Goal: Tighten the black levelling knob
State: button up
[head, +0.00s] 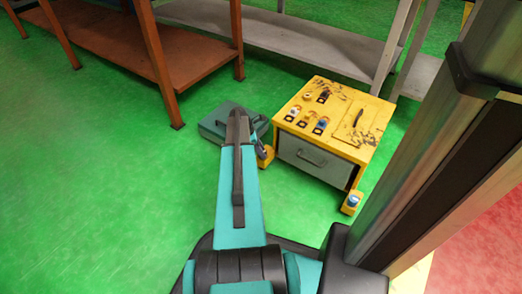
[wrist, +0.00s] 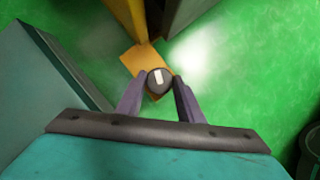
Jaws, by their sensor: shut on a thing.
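The black levelling knob (wrist: 159,82), round with a pale mark on top, sits at a yellow foot (wrist: 143,58) of the cabinet in the wrist view. My gripper (wrist: 160,88) is shut on it, one purple-grey finger on each side. In the head view my gripper (head: 262,150) is down beside the left front foot (head: 266,161) of the yellow cabinet (head: 313,152). The knob there is hidden by my arm and gripper. Another foot (head: 352,203) stands at the cabinet's right front corner.
A teal case (head: 213,125) lies on the green floor just left of my gripper; a teal surface (wrist: 45,85) is close on the left in the wrist view. An orange bench (head: 130,45) and a grey shelf (head: 290,38) stand behind. The floor at left is clear.

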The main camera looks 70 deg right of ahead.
jog(key=shift+w+d+r+m+p, duration=0.15)
jog(key=shift+m+p, duration=0.45)
jog(key=shift+p, duration=0.65)
jog(key=m+y+p, duration=0.1)
jog(key=p, duration=0.1)
jog(key=shift+r+g+p, duration=0.1)
jog(key=shift+g+p, duration=0.2)
jog(key=shift+p, duration=0.05)
jog(key=m+y+p, duration=0.1)
jog(key=m+p, duration=0.2)
jog(key=p, duration=0.2)
jog(key=shift+d+m, duration=0.15)
jog(key=shift+m, duration=0.25)
jog(key=m+y+p, duration=0.1)
jog(key=m+p, duration=0.1)
jog(key=p, duration=0.1)
jog(key=shift+d+m, duration=0.15)
jog(key=shift+m, duration=0.15)
jog(key=shift+m+y+p, duration=0.8)
jog(key=shift+m+p, duration=0.9)
jog(key=shift+p, duration=0.15)
jog(key=o, duration=1.1)
jog(key=shift+f, duration=0.2)
jog(key=shift+c, duration=0.2)
